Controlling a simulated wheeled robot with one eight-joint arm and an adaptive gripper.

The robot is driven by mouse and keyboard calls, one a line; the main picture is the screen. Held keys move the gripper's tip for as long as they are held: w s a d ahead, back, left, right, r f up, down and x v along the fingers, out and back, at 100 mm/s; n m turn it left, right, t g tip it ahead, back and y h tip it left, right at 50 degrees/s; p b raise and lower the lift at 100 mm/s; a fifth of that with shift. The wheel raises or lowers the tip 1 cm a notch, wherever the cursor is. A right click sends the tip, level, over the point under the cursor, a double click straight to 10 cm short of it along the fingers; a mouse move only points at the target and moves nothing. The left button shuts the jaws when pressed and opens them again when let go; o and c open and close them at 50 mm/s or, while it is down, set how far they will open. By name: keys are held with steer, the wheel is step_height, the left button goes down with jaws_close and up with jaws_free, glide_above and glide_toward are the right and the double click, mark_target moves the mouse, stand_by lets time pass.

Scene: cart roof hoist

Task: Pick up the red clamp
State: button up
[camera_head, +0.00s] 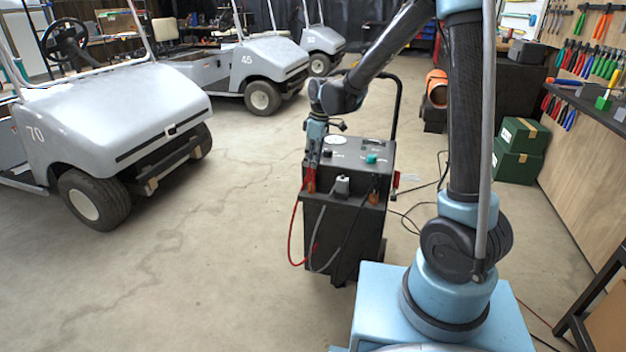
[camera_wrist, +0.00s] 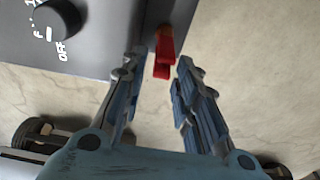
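The red clamp (camera_wrist: 164,50) sits at the edge of the dark charger cart, in the upper middle of the wrist view. My gripper (camera_wrist: 160,64) is open, with one finger on each side of the clamp's lower end. I see gaps between the clamp and both fingers. In the head view my gripper (camera_head: 313,164) points down at the left front edge of the charger cart (camera_head: 345,225). The clamp there is small and partly hidden by the fingers. A red cable (camera_head: 292,230) hangs from that side.
A grey plug (camera_head: 342,186) and a second clamp (camera_head: 374,195) sit along the cart's front edge. The cart's tall handle (camera_head: 398,95) rises behind. Golf cart 70 (camera_head: 110,115) stands left, green boxes (camera_head: 520,150) right. Open floor lies left of the charger.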

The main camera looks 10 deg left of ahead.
mark_target(309, 186)
steer(key=shift+s+a+f, duration=0.1)
steer(key=shift+a+f, duration=0.05)
steer(key=shift+f, duration=1.3)
steer(key=shift+a+f, duration=0.15)
steer(key=shift+f, duration=1.25)
steer(key=shift+s+a+f, duration=0.1)
steer(key=shift+a+f, duration=0.05)
steer(key=shift+f, duration=1.3)
jaws_close()
